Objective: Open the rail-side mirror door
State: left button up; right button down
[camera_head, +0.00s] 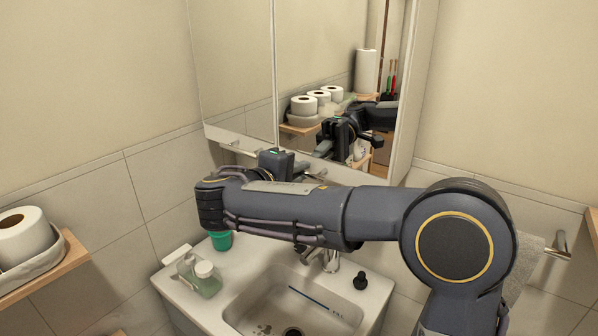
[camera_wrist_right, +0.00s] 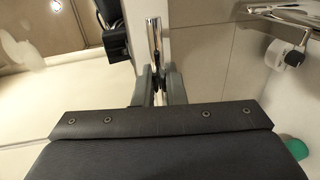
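The mirror cabinet has two doors: a left mirror door (camera_head: 235,70) and a right mirror door (camera_head: 330,50), the one nearer the towel rail (camera_head: 560,245). Both look closed. My right arm crosses from the right, and its gripper is mostly hidden behind my wrist in the head view. In the right wrist view, the two fingers of my right gripper (camera_wrist_right: 158,85) stand close on either side of a chrome bar handle (camera_wrist_right: 153,35) at the mirror's lower edge, with hardly any gap. My left gripper is not in view.
A basin (camera_head: 355,318) with a tap (camera_head: 331,262) lies below my arm. On it stand a soap bottle (camera_head: 203,281), a green cup (camera_head: 220,241) and a black knob-like item (camera_head: 360,281). A wooden shelf (camera_head: 45,275) with a paper roll is at left.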

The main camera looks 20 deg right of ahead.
jog(key=shift+a, duration=0.1)
dwell(0.3)
jog(key=s+a+n+t+y+b, duration=0.5)
jog(key=s+n+t+y+b, duration=0.3)
jog(key=s, duration=0.3)
jog(key=s+d+n+g+y+p, duration=0.2)
jog(key=s+d+n+y, duration=0.1)
jog(key=s+n+y, duration=0.6)
jog(key=shift+s+d+n+y, duration=0.3)
jog(key=shift+s+d+y, duration=0.05)
jog(key=shift+s+y, duration=1.8)
jog(key=shift+s, duration=0.1)
jog(key=c, duration=1.6)
grip_release()
jog(key=shift+c, duration=0.2)
